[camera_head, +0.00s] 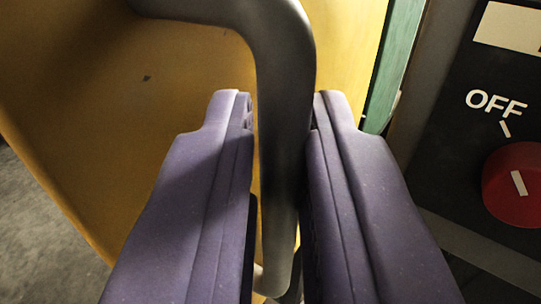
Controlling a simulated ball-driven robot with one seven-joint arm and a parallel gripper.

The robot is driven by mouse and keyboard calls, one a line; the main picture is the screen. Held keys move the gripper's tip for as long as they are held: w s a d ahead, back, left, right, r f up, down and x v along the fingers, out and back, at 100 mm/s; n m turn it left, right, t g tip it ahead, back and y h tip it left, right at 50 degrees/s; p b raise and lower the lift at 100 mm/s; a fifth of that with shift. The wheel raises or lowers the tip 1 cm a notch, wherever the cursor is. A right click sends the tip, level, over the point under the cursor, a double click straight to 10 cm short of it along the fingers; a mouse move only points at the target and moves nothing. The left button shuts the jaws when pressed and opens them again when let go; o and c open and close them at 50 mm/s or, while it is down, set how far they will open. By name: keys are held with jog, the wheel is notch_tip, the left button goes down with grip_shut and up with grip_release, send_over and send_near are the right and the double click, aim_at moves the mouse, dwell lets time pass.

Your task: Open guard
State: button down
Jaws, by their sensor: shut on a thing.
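A yellow guard panel (130,120) fills the left and middle of the camera view and stands at an angle. A dark grey bent bar handle (285,60) comes in from the top, bends down and runs vertically in front of the panel. My gripper (280,115), with two purple fingers, is shut on the vertical part of this handle, one finger on each side. The lower end of the handle shows between the fingers near the bottom edge. Part of the handle is hidden by the fingers.
A black control panel (445,135) with a red rotary knob (515,187) and the word OFF stands close at the right. A green upright strip (394,65) lies between it and the yellow panel. Grey floor (35,240) shows at lower left.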

jog(key=shift+d+r, duration=0.3)
jog(key=shift+d, duration=0.15)
jog(key=c, duration=1.5)
grip_release()
jog(key=shift+o, duration=1.1)
jog(key=shift+w+d+f, duration=0.15)
jog(key=shift+w+d, duration=0.05)
jog(key=shift+d, duration=0.05)
jog(key=s+a+p, duration=0.1)
jog(key=s+p, duration=0.1)
jog(key=s, duration=0.6)
jog(key=shift+a, duration=0.15)
jog(key=shift+f, duration=0.1)
